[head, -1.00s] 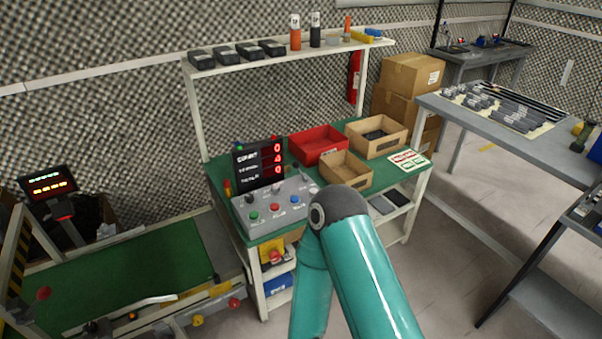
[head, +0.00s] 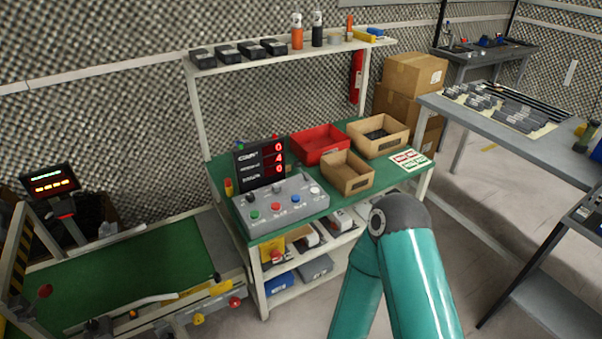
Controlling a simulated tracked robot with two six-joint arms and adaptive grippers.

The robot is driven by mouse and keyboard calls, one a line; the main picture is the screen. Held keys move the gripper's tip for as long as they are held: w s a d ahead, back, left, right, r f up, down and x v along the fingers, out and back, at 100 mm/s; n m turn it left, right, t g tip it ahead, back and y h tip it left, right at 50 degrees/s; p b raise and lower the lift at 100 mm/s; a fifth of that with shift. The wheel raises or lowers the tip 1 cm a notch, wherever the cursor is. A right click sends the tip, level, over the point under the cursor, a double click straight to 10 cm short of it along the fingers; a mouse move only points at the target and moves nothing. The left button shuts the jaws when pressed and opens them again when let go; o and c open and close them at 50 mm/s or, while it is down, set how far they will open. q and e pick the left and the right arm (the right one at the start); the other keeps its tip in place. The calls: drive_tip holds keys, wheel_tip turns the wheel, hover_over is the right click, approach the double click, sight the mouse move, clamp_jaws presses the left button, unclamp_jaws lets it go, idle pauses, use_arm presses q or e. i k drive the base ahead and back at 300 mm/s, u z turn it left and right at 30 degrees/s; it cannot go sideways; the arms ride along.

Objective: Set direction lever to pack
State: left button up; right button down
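A grey control box (head: 283,211) sits on the front left of the green-topped workbench. Its sloped face carries green, red, blue and white buttons (head: 275,206), with small dark knobs or levers (head: 277,187) along the back. I cannot tell which of these is the direction lever, and no "pack" label is readable. My teal arm stands at the lower right, its dark joint right of the bench front. Neither gripper is in view.
Behind the box stands a red-digit counter display (head: 260,163). A red bin (head: 319,144) and cardboard bins (head: 347,173) are to its right. A green conveyor (head: 125,270) with knobs and a bar lies at left. A grey table (head: 520,135) stands at right.

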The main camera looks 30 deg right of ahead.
sight(297, 164)
drive_tip(key=u, duration=0.1)
drive_tip(key=i, duration=1)
drive_tip(key=z, duration=0.1)
